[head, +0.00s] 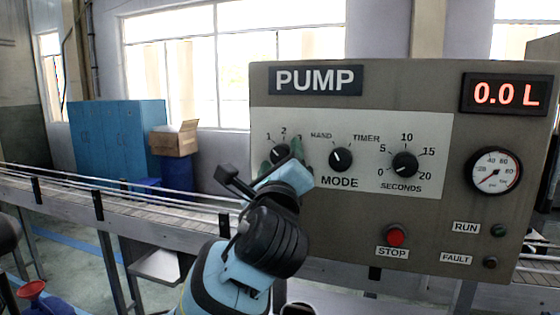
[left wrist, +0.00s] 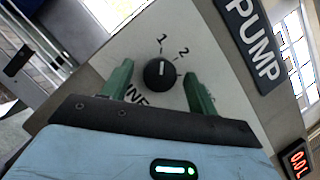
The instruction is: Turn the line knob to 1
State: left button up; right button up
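The line knob (left wrist: 159,72) is a round black dial with a white pointer mark on the pale panel. In the left wrist view its pointer appears directed at the 1 mark, with the 2 mark to the right of it. In the head view the line knob (head: 280,154) is partly hidden by my left gripper, and its label is covered. My left gripper (left wrist: 158,84) is open, its green fingers spread on either side of the knob with gaps to it. It also shows in the head view (head: 286,164) in front of the panel. My right gripper is not in view.
The pump panel (head: 350,245) also carries the mode knob (head: 340,159), the seconds knob (head: 405,164), a red stop button (head: 396,237), a gauge (head: 493,171) and a display (head: 506,94) reading 0.0 L. A conveyor (head: 160,215) runs behind. A red funnel (head: 32,290) is at lower left.

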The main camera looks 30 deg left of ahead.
pick_arm(q)
jog(key=v, duration=0.8)
jog(key=shift+w, duration=0.1)
dwell(0.5)
jog(key=w+d+f+n+g+h, duration=0.25)
jog(key=f+h, duration=0.25)
jog(key=f, duration=1.2)
jog(key=w+d+f+n+g+h, duration=0.1)
jog(key=d+f+n+g+h, duration=0.3)
jog(key=f, duration=1.4)
jog(key=s+a+f+n+g+h, duration=0.1)
jog(key=s+f+n+g+h, duration=0.1)
jog(key=s+f+n, duration=1.1)
jog(key=s+f, duration=1.1)
jog(key=f, duration=0.2)
jog(key=shift+a+f+g+h, duration=0.2)
jog(key=shift+g+h, duration=0.15)
jog(key=shift+h, duration=0.05)
jog(key=shift+s, duration=0.1)
